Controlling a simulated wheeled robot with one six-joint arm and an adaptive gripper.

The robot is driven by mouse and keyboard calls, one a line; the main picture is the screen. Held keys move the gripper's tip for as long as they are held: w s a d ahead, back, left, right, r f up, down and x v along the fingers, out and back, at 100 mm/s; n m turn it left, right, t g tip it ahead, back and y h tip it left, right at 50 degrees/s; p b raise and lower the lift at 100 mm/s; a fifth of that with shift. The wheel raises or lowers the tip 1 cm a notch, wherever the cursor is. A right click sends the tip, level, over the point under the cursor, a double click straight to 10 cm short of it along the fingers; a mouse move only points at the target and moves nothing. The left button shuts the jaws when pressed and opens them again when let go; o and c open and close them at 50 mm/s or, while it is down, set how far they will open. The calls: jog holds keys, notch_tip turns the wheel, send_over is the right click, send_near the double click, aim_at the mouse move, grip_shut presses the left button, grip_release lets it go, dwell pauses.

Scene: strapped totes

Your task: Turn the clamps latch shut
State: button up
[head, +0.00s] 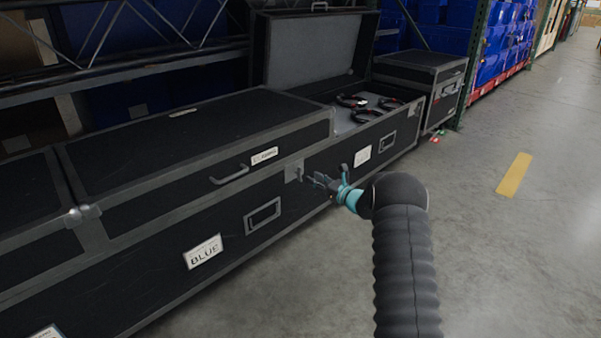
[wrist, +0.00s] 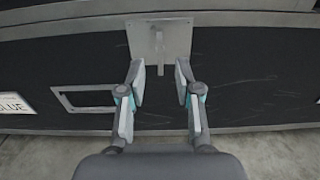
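The latch (head: 294,172) is a grey metal plate on the front of a long black case (head: 150,215) with grey edging, near the lid seam. In the wrist view, the latch (wrist: 160,42) has a narrow lever pointing straight down from the plate. My gripper (head: 322,181) is in front of the latch. In the wrist view, my gripper (wrist: 160,72) is open, with one finger to each side of the lever's lower end. I see no contact between fingers and lever. The lid above is down. A white label (head: 264,156) on it is too small to read surely.
Behind stands a case with its lid raised (head: 315,50), holding several black tools with red parts (head: 365,108). A smaller black case (head: 425,80) is beyond it. A carry handle (head: 229,175) sticks out left of the latch. The concrete floor (head: 480,230) at right is clear.

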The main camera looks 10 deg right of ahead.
aim_at(300, 171)
jog(key=x, duration=0.8)
grip_shut()
